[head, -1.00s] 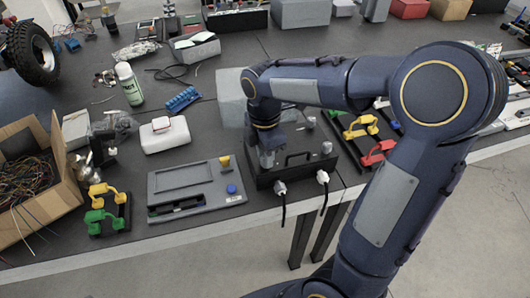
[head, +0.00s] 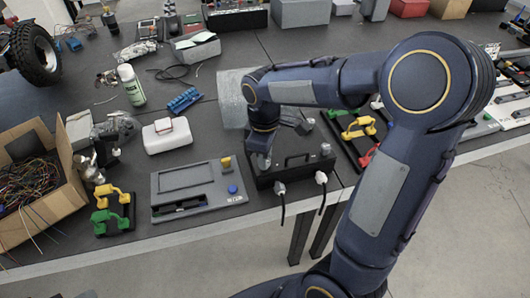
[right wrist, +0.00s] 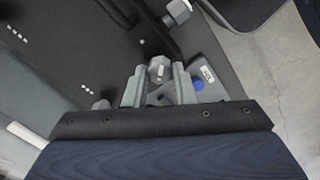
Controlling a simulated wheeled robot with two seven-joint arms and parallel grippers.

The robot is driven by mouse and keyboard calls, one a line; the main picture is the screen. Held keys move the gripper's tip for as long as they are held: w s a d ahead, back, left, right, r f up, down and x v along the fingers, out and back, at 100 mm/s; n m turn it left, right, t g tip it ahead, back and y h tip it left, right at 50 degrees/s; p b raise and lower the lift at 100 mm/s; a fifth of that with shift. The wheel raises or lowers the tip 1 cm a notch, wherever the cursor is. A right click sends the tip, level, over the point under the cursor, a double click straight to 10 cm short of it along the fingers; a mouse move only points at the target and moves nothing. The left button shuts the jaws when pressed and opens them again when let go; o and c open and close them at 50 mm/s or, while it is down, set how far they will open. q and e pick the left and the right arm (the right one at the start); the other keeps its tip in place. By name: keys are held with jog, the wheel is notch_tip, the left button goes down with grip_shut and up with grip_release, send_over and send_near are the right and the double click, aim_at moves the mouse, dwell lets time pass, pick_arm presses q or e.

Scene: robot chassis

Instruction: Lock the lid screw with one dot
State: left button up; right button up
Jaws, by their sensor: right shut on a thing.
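The black lid (head: 292,172) with a dark handle lies on the bench at the middle right. My right gripper (head: 263,160) points down at its left part. In the right wrist view the fingers (right wrist: 159,84) are shut around a grey hexagonal screw head (right wrist: 160,68) with a pale mark on top. Another grey screw (right wrist: 178,11) stands beyond the handle, and part of one (right wrist: 100,104) shows at the left. White dots mark the lid (right wrist: 85,88); which set belongs to the held screw is unclear. The lower screw shaft is hidden. My left gripper is not in view.
A grey panel (head: 170,207) with a blue button lies close left of the lid. White plugs with black cables (head: 280,188) hang at the lid's front.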

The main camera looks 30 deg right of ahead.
jog(key=m, duration=0.4)
jog(key=shift+r+m+p, duration=0.1)
jog(key=shift+m+p, duration=0.2)
jog(key=shift+p, duration=0.05)
jog(key=shift+m, duration=1.9)
jog(key=o, duration=1)
notch_tip(320, 180, up, 8)
jog(key=shift+w+f+p, duration=0.15)
jog(key=shift+p, duration=0.45)
